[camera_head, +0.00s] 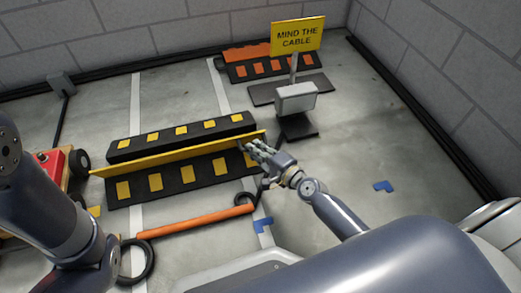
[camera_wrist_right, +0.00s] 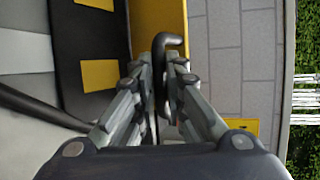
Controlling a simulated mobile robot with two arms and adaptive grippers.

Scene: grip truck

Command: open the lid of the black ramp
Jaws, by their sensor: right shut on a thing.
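The black ramp (camera_head: 175,189) with yellow patches lies on the floor left of centre in the head view. Its long yellow lid (camera_head: 165,159) stands up along the middle as a tilted strip, with black patched strips on both sides. My right gripper (camera_head: 252,147) is at the lid's right end. In the right wrist view, the fingers (camera_wrist_right: 168,85) are shut around a black bent handle (camera_wrist_right: 170,39) in front of the yellow lid (camera_wrist_right: 152,18). The handle's lower part is hidden between the fingers. My left arm shows at the left, but its gripper is not in view.
An orange bar (camera_head: 196,220) and black cable lie in front of the ramp. A red cart (camera_head: 53,161) stands at the left. A yellow sign (camera_head: 297,36), a grey box (camera_head: 296,98) and an orange-patched ramp (camera_head: 273,67) are behind. Floor at the right is mostly clear.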

